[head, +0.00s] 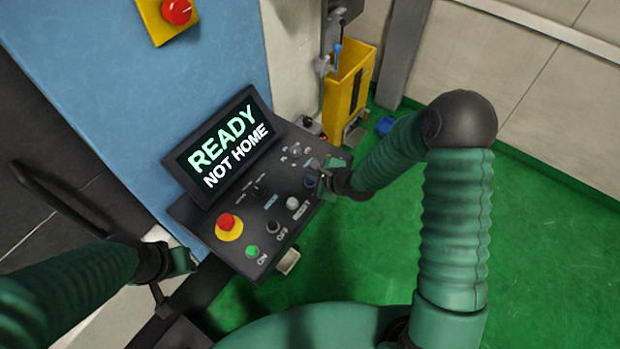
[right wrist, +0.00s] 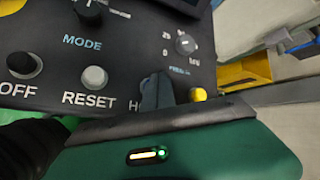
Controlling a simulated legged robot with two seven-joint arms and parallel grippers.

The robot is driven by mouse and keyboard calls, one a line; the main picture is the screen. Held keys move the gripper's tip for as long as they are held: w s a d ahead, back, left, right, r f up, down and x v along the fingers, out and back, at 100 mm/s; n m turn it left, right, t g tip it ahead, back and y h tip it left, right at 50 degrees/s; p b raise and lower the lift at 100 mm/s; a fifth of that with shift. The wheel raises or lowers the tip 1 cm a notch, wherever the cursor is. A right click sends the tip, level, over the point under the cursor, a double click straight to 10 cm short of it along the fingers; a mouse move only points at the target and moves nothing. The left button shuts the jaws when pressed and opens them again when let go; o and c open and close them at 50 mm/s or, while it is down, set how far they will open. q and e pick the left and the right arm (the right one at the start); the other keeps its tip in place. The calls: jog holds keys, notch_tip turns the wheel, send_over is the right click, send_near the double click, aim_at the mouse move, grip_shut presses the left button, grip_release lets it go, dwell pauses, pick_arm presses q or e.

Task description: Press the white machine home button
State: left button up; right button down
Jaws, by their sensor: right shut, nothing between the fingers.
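The dark control panel (head: 240,212) sits below a screen (head: 226,146) reading "READY NOT HOME". My right gripper (head: 318,176) is over the panel's right part, its fingers shut and empty. In the right wrist view the fingers (right wrist: 157,92) cover the spot just right of a label starting with "H", so the home button there is hidden. Whether the fingertips touch the panel I cannot tell. A pale button (right wrist: 95,77) labelled RESET is left of the fingers. My left gripper (head: 182,262) is at the panel's lower left; its jaws are unclear.
A red emergency stop (head: 226,221), a green ON button (head: 252,251) and a black OFF button (head: 273,227) are on the panel's left. A yellow button (right wrist: 198,94) is right of my right fingers. A yellow bin (head: 345,95) stands behind. Green floor on the right is clear.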

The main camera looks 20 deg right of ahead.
aim_at(313, 182)
jog(key=shift+f, duration=0.35)
dwell(0.6)
jog(key=shift+r+p, duration=0.65)
jog(key=shift+r, duration=0.15)
notch_tip(313, 182, up, 5)
jog(key=p, duration=0.5)
jog(key=shift+r, duration=0.15)
dwell(0.4)
